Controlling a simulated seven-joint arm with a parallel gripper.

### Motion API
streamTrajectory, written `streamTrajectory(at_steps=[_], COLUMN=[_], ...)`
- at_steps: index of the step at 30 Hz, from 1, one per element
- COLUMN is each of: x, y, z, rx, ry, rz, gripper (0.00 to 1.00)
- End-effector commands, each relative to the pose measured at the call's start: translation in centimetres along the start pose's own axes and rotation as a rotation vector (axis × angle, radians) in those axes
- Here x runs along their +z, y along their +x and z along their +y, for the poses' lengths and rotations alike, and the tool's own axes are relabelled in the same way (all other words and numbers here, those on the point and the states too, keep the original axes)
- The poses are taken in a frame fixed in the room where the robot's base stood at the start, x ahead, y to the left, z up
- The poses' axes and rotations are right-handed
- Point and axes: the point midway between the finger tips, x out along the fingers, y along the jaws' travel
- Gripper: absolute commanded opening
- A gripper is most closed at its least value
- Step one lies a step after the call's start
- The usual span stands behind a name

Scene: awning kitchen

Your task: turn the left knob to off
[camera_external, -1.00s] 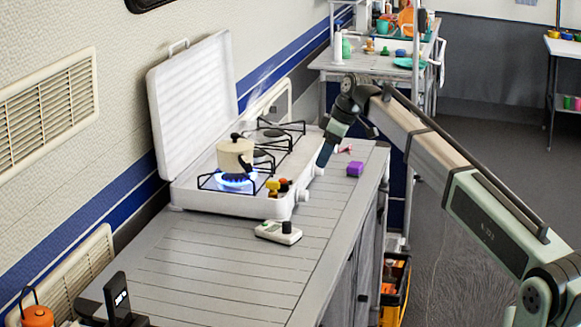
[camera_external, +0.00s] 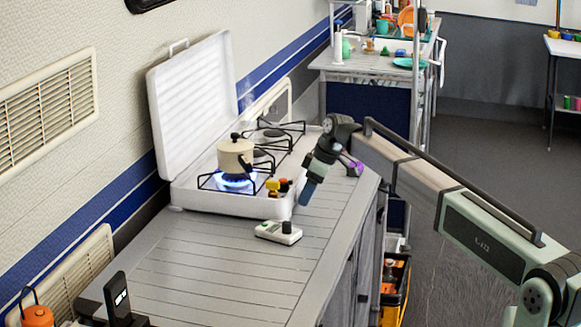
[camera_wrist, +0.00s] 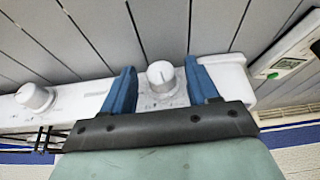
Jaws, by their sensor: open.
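The white camping stove (camera_external: 235,205) stands open on the counter, with a blue flame (camera_external: 234,180) lit under a cream kettle (camera_external: 235,155). My gripper (camera_external: 307,193) points down at the stove's front edge, near its closer corner, and hides the knobs in the external view. In the wrist view, my blue fingers (camera_wrist: 160,67) are open, one on each side of the white left knob (camera_wrist: 161,76). I cannot tell if they touch it. The other white knob (camera_wrist: 35,97) is at the left of the wrist view, outside the fingers.
A white device with a dark knob (camera_external: 278,233) lies on the counter near the stove's closer corner; its edge also shows in the wrist view (camera_wrist: 290,55). Small yellow and dark items (camera_external: 278,186) stand at the stove corner. The counter (camera_external: 220,280) in front is clear.

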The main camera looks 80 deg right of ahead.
Motion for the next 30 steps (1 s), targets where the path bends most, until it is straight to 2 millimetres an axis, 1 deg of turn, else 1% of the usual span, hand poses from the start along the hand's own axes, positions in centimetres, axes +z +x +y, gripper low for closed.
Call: streamTrajectory(at_steps=[5, 6, 23, 30], x=[-0.01, -0.01, 0.00, -0.03], y=[0.00, -0.01, -0.03, -0.02], z=[0.00, 0.00, 0.00, 0.12], rx=[0.000, 0.000, 0.000, -0.019], ry=[0.000, 0.000, 0.000, 0.008], rz=[0.000, 0.000, 0.000, 0.000], gripper=[0.59, 0.57, 0.04, 0.03])
